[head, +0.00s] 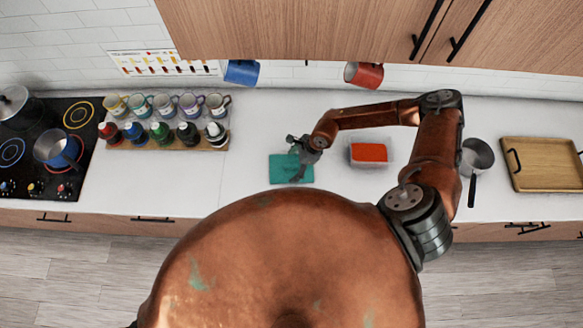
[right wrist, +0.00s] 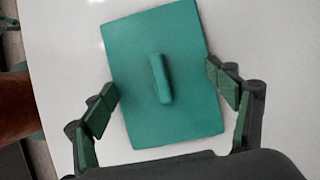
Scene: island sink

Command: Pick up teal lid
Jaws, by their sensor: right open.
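The teal lid (head: 283,170) lies flat on the white counter, left of the container with red contents. In the right wrist view the lid (right wrist: 150,115) is a rectangle with a raised bar handle (right wrist: 160,78) in its middle. My right gripper (head: 297,160) is over the lid in the head view and hides part of it. In the right wrist view my right gripper (right wrist: 163,88) is open, with one finger on each side of the handle and nothing between them but the lid below. My left gripper is not seen in the head view.
A clear container with red contents (head: 369,152) stands right of the lid. A rack (head: 175,143) with several mugs and bottles is at the left. A saucepan (head: 477,157) and wooden tray (head: 546,165) are at the right. Two mugs hang above. Counter in front is clear.

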